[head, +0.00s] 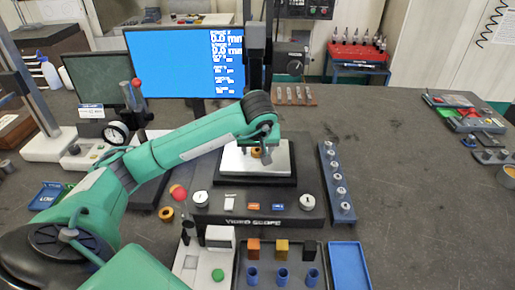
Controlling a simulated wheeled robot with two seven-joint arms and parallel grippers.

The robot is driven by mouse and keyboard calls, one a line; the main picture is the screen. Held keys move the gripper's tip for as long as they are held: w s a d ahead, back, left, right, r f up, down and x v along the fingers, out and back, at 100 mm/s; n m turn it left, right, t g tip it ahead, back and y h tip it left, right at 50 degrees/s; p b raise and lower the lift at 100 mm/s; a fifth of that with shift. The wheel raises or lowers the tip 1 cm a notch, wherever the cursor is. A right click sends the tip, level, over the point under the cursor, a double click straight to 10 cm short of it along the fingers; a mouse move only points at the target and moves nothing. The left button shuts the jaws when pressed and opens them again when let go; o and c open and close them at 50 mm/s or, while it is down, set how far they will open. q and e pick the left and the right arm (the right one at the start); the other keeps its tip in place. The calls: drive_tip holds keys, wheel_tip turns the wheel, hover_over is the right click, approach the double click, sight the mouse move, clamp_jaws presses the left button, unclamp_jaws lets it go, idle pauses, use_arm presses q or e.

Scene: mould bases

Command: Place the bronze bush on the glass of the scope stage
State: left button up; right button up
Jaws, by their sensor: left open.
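A small bronze bush (256,153) shows on the pale glass of the scope stage (275,160), close below my left gripper (262,142). The gripper and wrist hide part of the bush, so I cannot tell whether the fingers touch it. My left gripper is open over the stage, its arm reaching across from the lower left. A separate bronze-coloured ring (166,214) lies to the left of the scope base (250,220). My right gripper is not in view.
A blue monitor (180,65) stands behind. A blue rail with several round pieces (337,180) lies right of the scope. A tray with blue cups and blocks (281,262) and an empty blue tray (349,266) are in front.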

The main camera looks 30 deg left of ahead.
use_arm(q)
drive_tip(key=shift+r, duration=0.15)
drive_tip(key=p+v, duration=0.6)
drive_tip(key=v, duration=0.6)
drive_tip(key=shift+p, duration=0.4)
